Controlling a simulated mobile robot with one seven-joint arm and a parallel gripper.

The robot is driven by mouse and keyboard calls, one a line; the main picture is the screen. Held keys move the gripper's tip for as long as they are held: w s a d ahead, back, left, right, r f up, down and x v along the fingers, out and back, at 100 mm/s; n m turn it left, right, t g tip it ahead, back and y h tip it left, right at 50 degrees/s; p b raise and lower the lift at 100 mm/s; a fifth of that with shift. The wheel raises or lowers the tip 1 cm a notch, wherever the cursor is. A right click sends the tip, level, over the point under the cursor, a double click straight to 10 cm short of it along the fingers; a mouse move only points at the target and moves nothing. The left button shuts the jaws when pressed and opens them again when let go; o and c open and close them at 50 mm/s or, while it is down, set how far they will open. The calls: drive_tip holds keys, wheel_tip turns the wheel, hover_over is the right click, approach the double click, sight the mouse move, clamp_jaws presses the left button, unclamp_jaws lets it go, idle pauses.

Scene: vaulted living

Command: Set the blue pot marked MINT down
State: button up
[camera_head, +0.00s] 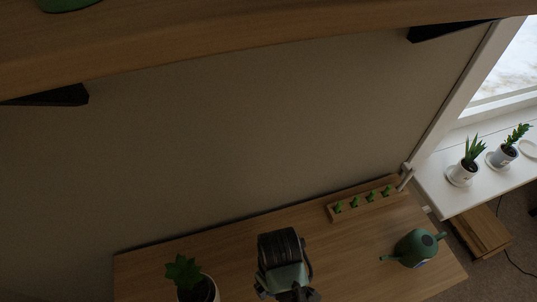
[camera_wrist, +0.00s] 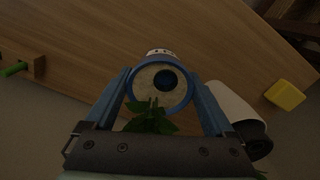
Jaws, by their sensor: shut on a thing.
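My gripper (camera_wrist: 160,88) is shut on a round pot with a blue rim (camera_wrist: 133,101). The wrist view looks down into the pot, which holds pale soil, a dark round spot and green leaves (camera_wrist: 150,117). Part of a white label shows on its far side, too small to read. In the head view my gripper (camera_head: 287,288) is over the wooden table (camera_head: 345,255) and hides the pot. I cannot tell whether the pot touches the tabletop.
A potted plant (camera_head: 190,285) stands left of my gripper. A green watering can (camera_head: 415,248) stands right, and a wooden rack with green pegs (camera_head: 362,203) lies at the back. A yellow block (camera_wrist: 285,95) shows in the wrist view. A shelf (camera_head: 220,45) hangs above.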

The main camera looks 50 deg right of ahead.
drive_tip(key=shift+w+d, duration=0.15)
drive_tip(key=shift+d, duration=0.1)
drive_tip(key=f, duration=0.4)
drive_tip(key=shift+s+f, duration=0.3)
drive_tip(key=shift+f, duration=0.1)
drive_tip(key=shift+w+f, duration=0.15)
drive_tip(key=shift+f, duration=2.2)
drive_tip(key=shift+f, duration=0.1)
drive_tip(key=o, duration=1.5)
wheel_tip(320, 180, up, 12)
drive_tip(key=shift+r, duration=0.1)
